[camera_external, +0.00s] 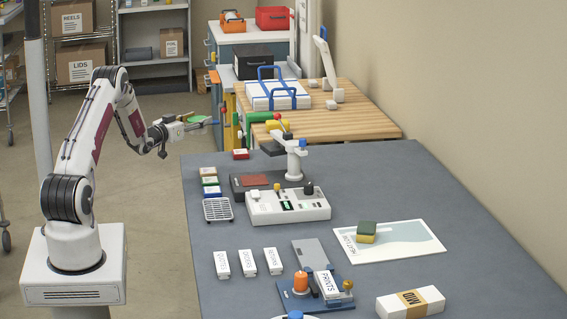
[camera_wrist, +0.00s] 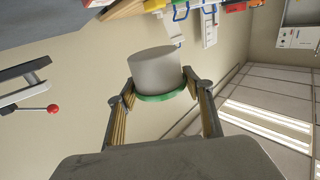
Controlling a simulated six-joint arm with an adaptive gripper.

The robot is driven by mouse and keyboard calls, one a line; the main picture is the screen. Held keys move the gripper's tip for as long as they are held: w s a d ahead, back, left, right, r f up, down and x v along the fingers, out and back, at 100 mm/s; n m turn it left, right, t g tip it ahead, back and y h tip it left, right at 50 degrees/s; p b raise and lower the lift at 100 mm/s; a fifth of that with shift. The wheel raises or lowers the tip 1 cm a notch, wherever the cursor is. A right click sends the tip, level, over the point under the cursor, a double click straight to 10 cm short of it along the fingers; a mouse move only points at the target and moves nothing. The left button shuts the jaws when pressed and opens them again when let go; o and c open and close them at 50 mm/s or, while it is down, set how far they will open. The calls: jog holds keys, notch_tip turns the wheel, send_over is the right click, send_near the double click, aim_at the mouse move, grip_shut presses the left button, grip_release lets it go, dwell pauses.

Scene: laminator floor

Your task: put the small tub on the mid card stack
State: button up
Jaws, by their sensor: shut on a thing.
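My gripper (camera_external: 170,132) is beyond the left edge of the grey table, raised, in the external view. In the wrist view my gripper (camera_wrist: 160,92) is shut on the small tub (camera_wrist: 155,68), a pale grey cylinder with a green rim on the side towards me. In the external view the tub is small and hard to make out at the gripper's tip. The mid card stack (camera_external: 393,305), a white block with a tan band marked MID, lies at the table's front right, far from the gripper. Its top looks clear.
Several white packs (camera_external: 273,261) and an orange-knobbed fixture (camera_external: 301,282) lie nearer the front.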

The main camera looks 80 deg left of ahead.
jog(key=shift+w+f, duration=0.15)
jog(key=shift+f, duration=0.15)
jog(key=shift+f, duration=0.1)
jog(key=shift+f, duration=2.4)
jog(key=shift+f, duration=2.3)
jog(key=shift+f, duration=0.2)
jog(key=o, duration=1.1)
